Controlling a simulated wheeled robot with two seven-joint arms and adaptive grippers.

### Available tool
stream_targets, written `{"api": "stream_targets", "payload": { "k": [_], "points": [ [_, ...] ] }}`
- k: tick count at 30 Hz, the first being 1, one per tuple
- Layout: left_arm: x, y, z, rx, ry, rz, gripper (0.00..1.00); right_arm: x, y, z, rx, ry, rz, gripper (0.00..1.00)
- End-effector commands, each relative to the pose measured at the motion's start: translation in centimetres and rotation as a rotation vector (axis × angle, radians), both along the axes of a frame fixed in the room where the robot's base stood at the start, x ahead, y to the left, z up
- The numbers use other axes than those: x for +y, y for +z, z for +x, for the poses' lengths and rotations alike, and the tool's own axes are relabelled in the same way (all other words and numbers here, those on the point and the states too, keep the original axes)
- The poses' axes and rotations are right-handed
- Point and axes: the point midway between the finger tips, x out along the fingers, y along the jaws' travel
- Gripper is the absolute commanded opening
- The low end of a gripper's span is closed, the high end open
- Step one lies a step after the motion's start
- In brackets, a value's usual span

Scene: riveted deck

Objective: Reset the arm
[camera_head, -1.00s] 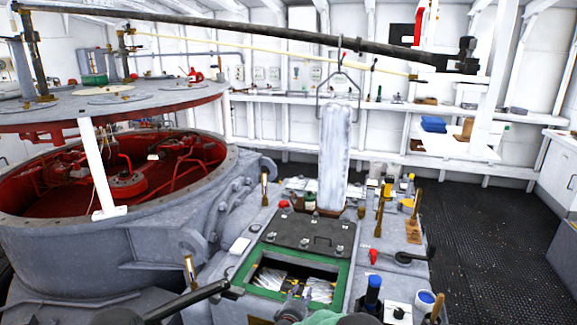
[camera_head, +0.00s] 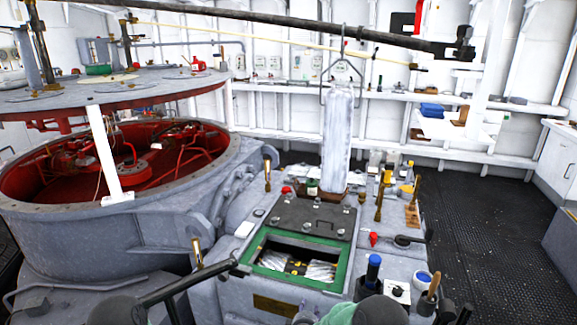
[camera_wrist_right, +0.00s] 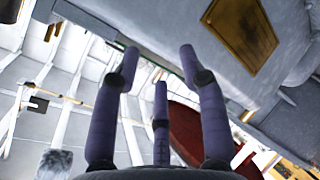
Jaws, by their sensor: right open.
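My right gripper (camera_head: 305,318) shows only as a small grey part at the bottom edge of the head view, in front of the green-framed hatch. In the right wrist view my right gripper (camera_wrist_right: 160,65) has its dark fingers spread apart, with nothing between them. The green-framed hatch (camera_head: 248,270) is open at its front half. Inside it lie pale, shiny contents and a yellow and black item (camera_head: 296,267). I see no left gripper.
A tall frosted block (camera_head: 337,140) hangs from a hook behind the hatch. A large round vessel (camera_head: 140,235) with a red inside stands at left. Small bottles and brass handles (camera_head: 380,195) crowd the deck's right side. Dark floor (camera_head: 490,220) at right is clear. The wrist view shows a brass plate (camera_wrist_right: 242,35).

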Motion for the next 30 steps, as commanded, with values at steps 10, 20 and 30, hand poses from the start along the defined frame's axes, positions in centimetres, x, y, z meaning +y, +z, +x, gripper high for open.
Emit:
{"api": "stream_targets", "payload": {
  "k": [10, 20, 30],
  "points": [
    [0.0, 0.0, 0.0, 0.0, 0.0, 0.0, 0.66, -2.5, -9.3, -12.5, 0.357, -0.17, 0.543, 0.43],
    [0.0, 0.0, 0.0, 0.0, 0.0, 0.0, 0.66, -3.3, -13.1, -30.0, 0.789, -0.597, 0.983, 0.43],
    [0.0, 0.0, 0.0, 0.0, 0.0, 0.0, 0.66, -3.1, -12.2, -40.3, 1.017, -0.926, 1.13, 0.43]
  ]
}}
